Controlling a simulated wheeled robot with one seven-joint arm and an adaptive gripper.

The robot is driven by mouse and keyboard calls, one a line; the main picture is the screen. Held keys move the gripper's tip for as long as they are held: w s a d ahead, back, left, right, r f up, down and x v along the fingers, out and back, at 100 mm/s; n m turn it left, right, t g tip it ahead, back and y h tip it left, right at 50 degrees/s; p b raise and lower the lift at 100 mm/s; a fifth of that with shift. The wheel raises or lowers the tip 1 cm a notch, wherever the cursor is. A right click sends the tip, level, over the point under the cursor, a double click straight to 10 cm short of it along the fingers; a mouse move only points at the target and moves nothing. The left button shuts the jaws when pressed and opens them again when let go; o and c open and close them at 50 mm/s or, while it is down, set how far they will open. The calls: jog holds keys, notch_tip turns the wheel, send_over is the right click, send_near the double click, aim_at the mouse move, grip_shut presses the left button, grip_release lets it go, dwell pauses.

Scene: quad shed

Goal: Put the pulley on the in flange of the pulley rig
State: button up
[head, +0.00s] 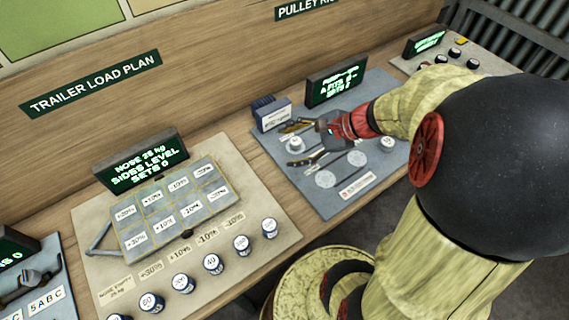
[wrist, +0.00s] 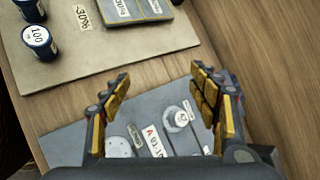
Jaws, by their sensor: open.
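The pulley rig is a grey-blue board (head: 312,195) on the bench, under the sign that starts with "PULLEY". My gripper (head: 292,145) is over its left part, open, with nothing held. In the head view a small pale round piece (head: 295,144) shows between the fingers. In the wrist view, my gripper (wrist: 160,75) has its fingers spread above the board (wrist: 75,135). A pale round piece with a raised hub (wrist: 178,118) lies below and near the right finger. I cannot tell whether it is the pulley or a flange. The in flange is not clearly identifiable.
Pale discs (head: 325,179) (head: 357,158) lie along the board's front. A dark display (head: 336,82) and a blue box (head: 270,114) stand behind. The trailer load board (head: 95,215) with labelled weights is to the left. Bare wood shows between boards.

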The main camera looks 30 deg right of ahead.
jog(key=s+a+r+n+g+h, duration=0.1)
jog(key=s+a+r+n+h, duration=0.5)
jog(key=n, duration=1.4)
jog(key=s+a+r, duration=0.3)
jog(key=s+r, duration=0.2)
jog(key=shift+a+r+g, duration=0.15)
jog(key=shift+a+g, duration=0.15)
